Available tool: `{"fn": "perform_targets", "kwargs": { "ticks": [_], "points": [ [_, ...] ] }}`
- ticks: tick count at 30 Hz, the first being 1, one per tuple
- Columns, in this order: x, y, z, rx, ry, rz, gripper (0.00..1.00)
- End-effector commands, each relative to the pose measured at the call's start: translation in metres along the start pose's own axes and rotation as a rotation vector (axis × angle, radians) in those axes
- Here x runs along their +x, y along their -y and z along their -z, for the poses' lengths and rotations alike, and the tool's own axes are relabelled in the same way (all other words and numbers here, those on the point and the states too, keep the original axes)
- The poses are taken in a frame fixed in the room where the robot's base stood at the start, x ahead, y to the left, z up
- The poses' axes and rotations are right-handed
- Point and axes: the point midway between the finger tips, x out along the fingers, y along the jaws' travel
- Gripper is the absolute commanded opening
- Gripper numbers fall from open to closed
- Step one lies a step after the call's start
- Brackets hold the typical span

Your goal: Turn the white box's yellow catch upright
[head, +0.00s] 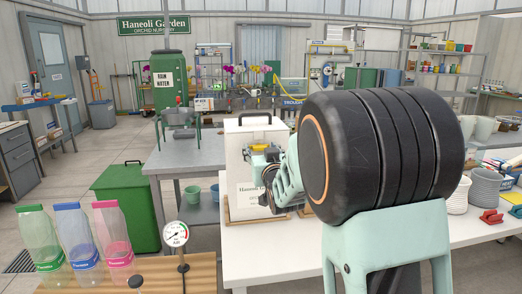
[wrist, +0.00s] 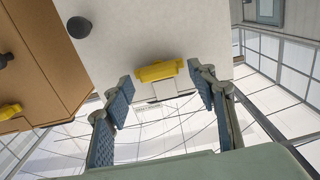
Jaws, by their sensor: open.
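The white box (head: 237,165) stands on the white table, with a black handle on top. Its yellow catch (wrist: 158,70) lies crosswise in the wrist view, close to the box's edge; it also shows as a yellow bar lying flat in the head view (head: 260,147). My gripper (wrist: 160,82) is open, with one finger on each side of the catch. The fingers look apart from it, with a gap at each end. In the head view my gripper (head: 266,162) is in front of the box and hides part of its face.
A tan box (wrist: 40,60) with its own yellow catch (wrist: 10,111) is beside the white box in the wrist view. Two dark knobs show near it. Plastic bottles (head: 72,235) and a gauge (head: 175,234) stand at the left front. Pots (head: 484,188) are on the right.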

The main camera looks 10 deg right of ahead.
Motion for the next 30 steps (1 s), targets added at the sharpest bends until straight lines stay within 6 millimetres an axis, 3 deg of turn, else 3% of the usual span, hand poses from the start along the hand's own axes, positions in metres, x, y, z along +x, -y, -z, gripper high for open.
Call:
{"fn": "perform_targets", "kwargs": {
  "ticks": [2, 13, 23, 30],
  "points": [
    [-0.0002, -0.0001, -0.0001, 0.0, 0.0, 0.0, 0.51],
    [-0.0004, -0.0001, -0.0002, 0.0, 0.0, 0.0, 0.1],
    [-0.0004, -0.0012, -0.0028, 0.046, 0.0, -0.001, 0.1],
    [-0.0003, -0.002, -0.0051, 0.193, -0.002, -0.001, 0.1]
  ]
}}
